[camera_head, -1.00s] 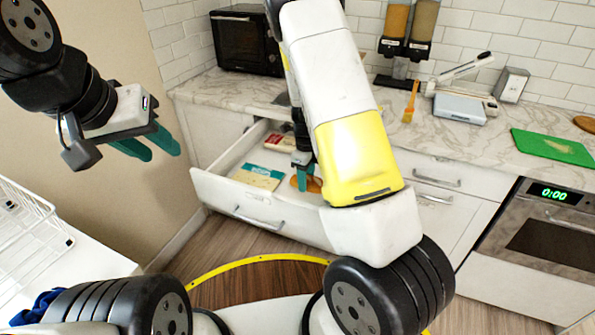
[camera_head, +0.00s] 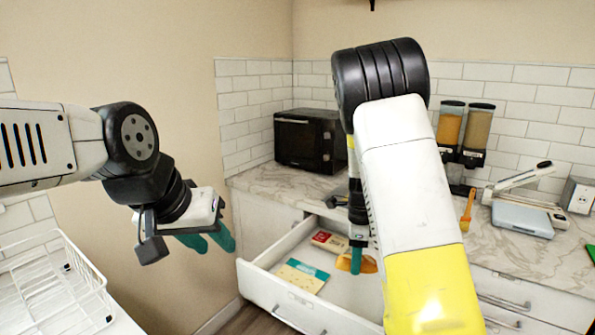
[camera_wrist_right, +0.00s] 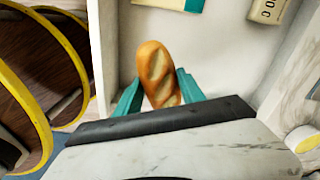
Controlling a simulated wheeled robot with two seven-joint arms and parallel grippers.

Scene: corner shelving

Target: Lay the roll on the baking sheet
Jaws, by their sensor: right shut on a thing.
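The roll (camera_wrist_right: 157,68) is golden brown with pale score marks. In the right wrist view it sits between the two teal fingers of my right gripper (camera_wrist_right: 158,97), which is shut on it. In the head view the roll (camera_head: 368,265) shows beside the teal fingertips of my right gripper (camera_head: 356,262), inside or just above the open drawer (camera_head: 290,299); its height over the drawer floor is unclear. My left gripper (camera_head: 207,240) hangs empty at the left, its teal fingers apart. I see no baking sheet in these frames.
The drawer holds a teal-and-cream packet (camera_head: 302,276) and a red-and-cream packet (camera_head: 329,241). A white wire rack (camera_head: 55,290) stands at the left.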

